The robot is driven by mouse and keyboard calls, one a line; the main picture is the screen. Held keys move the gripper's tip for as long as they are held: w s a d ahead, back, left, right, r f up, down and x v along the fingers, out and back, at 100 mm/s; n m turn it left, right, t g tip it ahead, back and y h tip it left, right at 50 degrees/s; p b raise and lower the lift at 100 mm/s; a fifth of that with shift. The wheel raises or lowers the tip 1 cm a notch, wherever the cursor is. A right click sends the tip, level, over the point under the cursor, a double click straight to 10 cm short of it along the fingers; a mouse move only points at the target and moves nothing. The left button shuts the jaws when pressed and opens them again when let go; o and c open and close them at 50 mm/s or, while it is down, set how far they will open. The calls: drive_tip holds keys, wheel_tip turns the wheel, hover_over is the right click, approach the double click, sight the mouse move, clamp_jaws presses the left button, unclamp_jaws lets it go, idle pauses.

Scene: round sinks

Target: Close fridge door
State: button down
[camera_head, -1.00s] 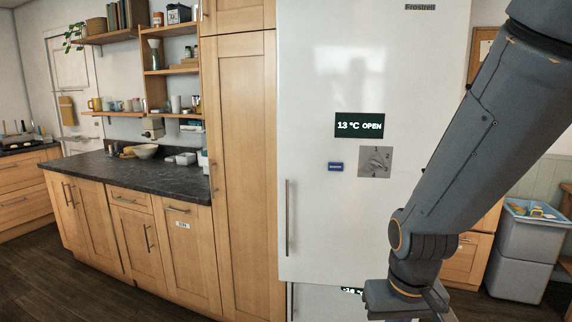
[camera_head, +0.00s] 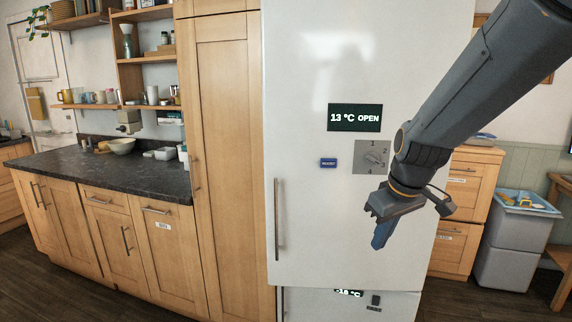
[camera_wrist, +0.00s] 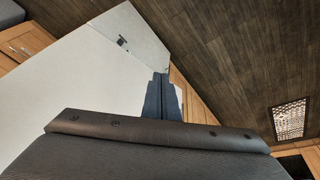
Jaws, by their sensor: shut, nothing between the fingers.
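The white fridge door (camera_head: 310,215) fills the middle of the head view. Its display (camera_head: 355,117) reads 13 °C OPEN. A long vertical handle (camera_head: 277,220) is at its left edge, which juts slightly past the freezer door (camera_head: 320,305) below, so the door looks a little ajar. My gripper (camera_head: 380,240) is shut and empty, pointing down in front of the door's lower right part. The wrist view shows its fingers (camera_wrist: 162,95) beside the white door surface (camera_wrist: 75,90). I cannot tell whether they touch it.
A tall wooden cabinet (camera_head: 228,150) adjoins the fridge on the left, then a dark counter (camera_head: 110,170). On the right are wooden drawers (camera_head: 462,215) and a grey bin (camera_head: 515,240). Dark wooden floor (camera_wrist: 225,60) is open in the wrist view.

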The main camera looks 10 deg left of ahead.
drive_tip(key=w+a+r+n+t+y, duration=0.15)
drive_tip(key=w+a+r+n, duration=0.35)
drive_tip(key=a+r, duration=0.55)
drive_tip(key=w+a+r+n+y, duration=0.2)
drive_tip(key=w+a+r+n, duration=0.4)
drive_tip(key=a, duration=0.7)
drive_tip(key=p+x, duration=0.1)
drive_tip(key=x, duration=0.2)
drive_tip(key=w+r+p+x, duration=0.1)
drive_tip(key=p+x, duration=0.1)
drive_tip(key=x, duration=0.1)
drive_tip(key=a+p+x, duration=0.1)
drive_tip(key=p+x, duration=0.1)
drive_tip(key=x, duration=0.2)
drive_tip(key=shift+w+r, duration=0.15)
drive_tip(key=shift+w, duration=0.2)
drive_tip(key=shift+w+a+p, duration=0.15)
drive_tip(key=shift+w+p, duration=0.45)
drive_tip(key=shift+w, duration=0.25)
